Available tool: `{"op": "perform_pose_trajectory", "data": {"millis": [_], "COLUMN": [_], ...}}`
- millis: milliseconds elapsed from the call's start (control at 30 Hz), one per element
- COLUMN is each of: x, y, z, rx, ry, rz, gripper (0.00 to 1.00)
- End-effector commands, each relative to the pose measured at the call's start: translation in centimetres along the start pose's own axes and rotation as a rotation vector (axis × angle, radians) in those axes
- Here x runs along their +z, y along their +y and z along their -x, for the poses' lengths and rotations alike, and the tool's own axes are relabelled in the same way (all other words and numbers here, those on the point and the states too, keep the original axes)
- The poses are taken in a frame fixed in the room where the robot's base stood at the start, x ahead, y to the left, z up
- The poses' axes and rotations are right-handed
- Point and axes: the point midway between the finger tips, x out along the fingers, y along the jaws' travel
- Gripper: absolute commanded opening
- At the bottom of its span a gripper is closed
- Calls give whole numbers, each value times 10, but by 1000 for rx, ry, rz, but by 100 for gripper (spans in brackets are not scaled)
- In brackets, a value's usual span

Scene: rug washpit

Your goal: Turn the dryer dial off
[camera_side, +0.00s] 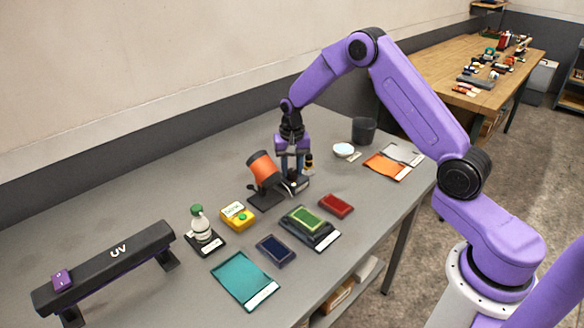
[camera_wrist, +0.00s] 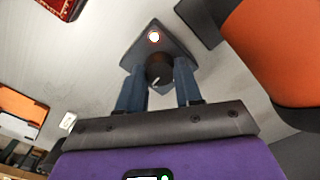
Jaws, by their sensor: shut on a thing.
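The dryer is an orange drum (camera_side: 262,167) on a black stand; part of it fills the right of the wrist view (camera_wrist: 285,50). Its dial is a black round knob (camera_wrist: 159,70) with a short white pointer mark, on a dark control box (camera_wrist: 150,48). A small lamp (camera_wrist: 154,37) on the box glows white with an orange rim. My gripper (camera_wrist: 158,78) points down beside the dryer and is shut on the dial, a blue finger on each side. In the side view my gripper (camera_side: 292,172) largely hides the dial.
A small dark bottle with a yellow band (camera_side: 308,163) stands close behind my gripper. A yellow box (camera_side: 237,215), a green-topped screen (camera_side: 310,222) and a red pad (camera_side: 336,206) lie nearby. A white bowl (camera_side: 344,150) and a dark cup (camera_side: 363,130) are further back.

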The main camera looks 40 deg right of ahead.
Motion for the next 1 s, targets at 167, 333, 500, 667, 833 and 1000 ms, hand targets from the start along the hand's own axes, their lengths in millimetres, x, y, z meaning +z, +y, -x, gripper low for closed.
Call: {"op": "perform_pose_trajectory", "data": {"millis": [167, 333, 500, 667, 833, 1000], "x": [0, 0, 0, 0, 0, 0], "y": [0, 0, 0, 0, 0, 0], "z": [0, 0, 0, 0, 0, 0], "rx": [0, 0, 0, 0, 0, 0], "ry": [-1, -1, -1, -1, -1, -1], "rz": [169, 330, 492, 645, 805, 966], "gripper": [4, 4, 4, 4, 4, 4]}}
